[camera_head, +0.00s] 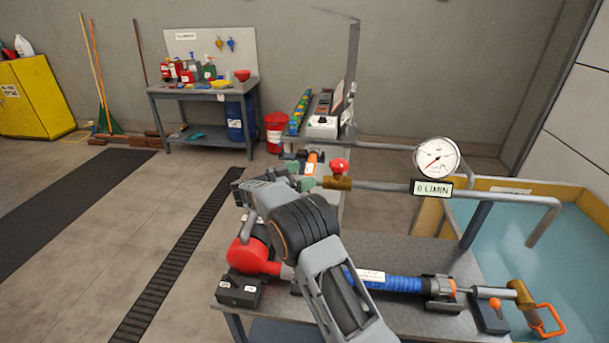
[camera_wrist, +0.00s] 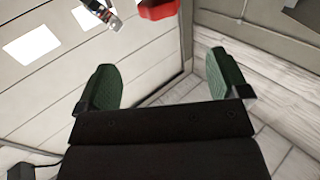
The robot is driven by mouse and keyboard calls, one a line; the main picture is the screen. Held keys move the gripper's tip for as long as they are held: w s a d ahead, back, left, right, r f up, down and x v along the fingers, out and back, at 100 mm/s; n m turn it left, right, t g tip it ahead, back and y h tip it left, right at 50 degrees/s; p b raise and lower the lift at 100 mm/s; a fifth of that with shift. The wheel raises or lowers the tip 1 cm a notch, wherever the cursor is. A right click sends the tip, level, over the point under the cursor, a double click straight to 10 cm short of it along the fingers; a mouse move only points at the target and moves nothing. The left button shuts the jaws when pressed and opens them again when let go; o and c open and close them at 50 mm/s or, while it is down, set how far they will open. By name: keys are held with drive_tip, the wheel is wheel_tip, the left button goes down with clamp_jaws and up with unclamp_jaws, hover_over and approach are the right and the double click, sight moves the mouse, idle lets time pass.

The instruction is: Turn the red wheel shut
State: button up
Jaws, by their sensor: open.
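The red wheel (camera_head: 339,166) sits on top of a brass valve body (camera_head: 337,183) on a grey pipe (camera_head: 380,186) in the head view. My gripper (camera_head: 305,176) is just left of the valve, with its green pads close to the wheel in the picture. The gap in depth is hard to judge. In the wrist view my gripper (camera_wrist: 162,78) is open and empty, its two green pads wide apart. A red object (camera_wrist: 158,8), cut off by the top edge there, may be the wheel.
A round gauge (camera_head: 437,158) stands above a sign reading 0 L/MIN (camera_head: 432,188). A blue-water basin (camera_head: 530,235) is at the right. Open floor lies at the left.

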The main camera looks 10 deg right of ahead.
sight(335, 168)
drive_tip(key=s+d+r+n+t+y+b, duration=0.25)
drive_tip(key=s+d+t+b, duration=0.35)
drive_tip(key=b, duration=0.5)
drive_tip(key=w+d+f+n, duration=0.1)
drive_tip(key=w+d, duration=0.1)
drive_tip(key=w, duration=0.1)
drive_tip(key=w+d+f+n+t+y+p, duration=0.1)
drive_tip(key=w+d, duration=0.2)
drive_tip(key=w+d+f+n+t+y, duration=0.1)
drive_tip(key=w+d, duration=0.1)
drive_tip(key=w, duration=0.1)
drive_tip(key=shift+w+d+n+p, duration=0.1)
drive_tip(key=shift+d+n+p, duration=0.1)
drive_tip(key=shift+n+p, duration=0.1)
